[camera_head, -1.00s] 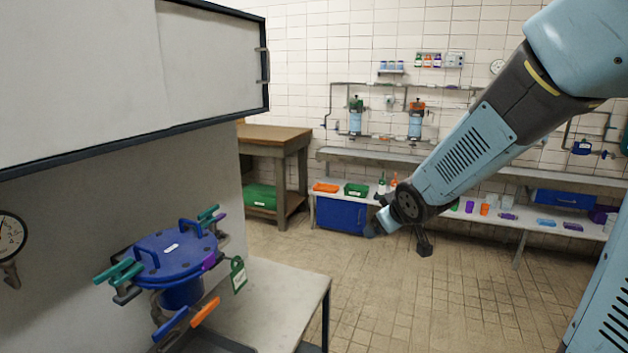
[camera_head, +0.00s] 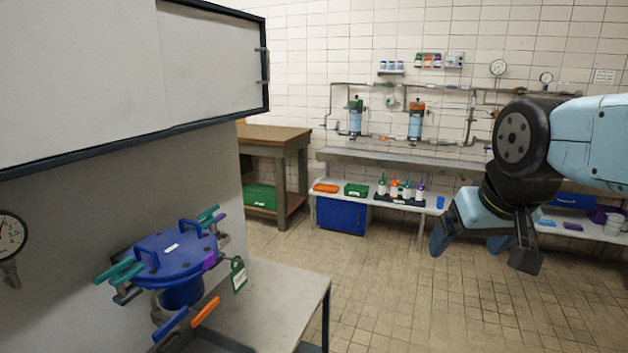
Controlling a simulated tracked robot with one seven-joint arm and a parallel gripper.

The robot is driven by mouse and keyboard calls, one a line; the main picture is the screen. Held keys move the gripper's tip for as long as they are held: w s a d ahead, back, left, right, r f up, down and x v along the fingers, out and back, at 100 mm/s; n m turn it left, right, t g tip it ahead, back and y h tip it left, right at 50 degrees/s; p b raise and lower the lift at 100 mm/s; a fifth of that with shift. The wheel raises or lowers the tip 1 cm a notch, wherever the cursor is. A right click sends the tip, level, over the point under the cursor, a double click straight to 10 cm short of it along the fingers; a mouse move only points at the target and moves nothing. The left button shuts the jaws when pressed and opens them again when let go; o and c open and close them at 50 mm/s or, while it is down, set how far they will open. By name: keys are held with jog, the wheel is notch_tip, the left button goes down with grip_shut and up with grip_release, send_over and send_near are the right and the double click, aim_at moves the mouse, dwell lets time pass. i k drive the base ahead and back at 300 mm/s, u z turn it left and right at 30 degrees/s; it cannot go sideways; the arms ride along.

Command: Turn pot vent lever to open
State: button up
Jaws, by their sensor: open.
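The blue pot (camera_head: 176,255) stands at the left, its round lid bolted down and fitted with two blue handles. Teal clamp levers (camera_head: 120,272) and a purple piece sit around the lid's rim. Below the lid, a blue lever (camera_head: 170,324) and an orange lever (camera_head: 205,311) stick out at the front. I cannot tell which lever is the vent lever. My gripper (camera_head: 487,250) is open and empty in the air at the right, well apart from the pot.
A grey bench (camera_head: 285,290) carries the pot, under a white wall cabinet (camera_head: 130,75) with a dark frame. A pressure gauge (camera_head: 10,235) is at the far left. A wooden table (camera_head: 275,135) and a shelf with bottles stand at the back. The tiled floor between is clear.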

aim_at(169, 324)
jog(key=u, duration=1.7)
jog(key=k, duration=0.9)
jog(key=i, duration=0.9)
jog(key=z, duration=0.05)
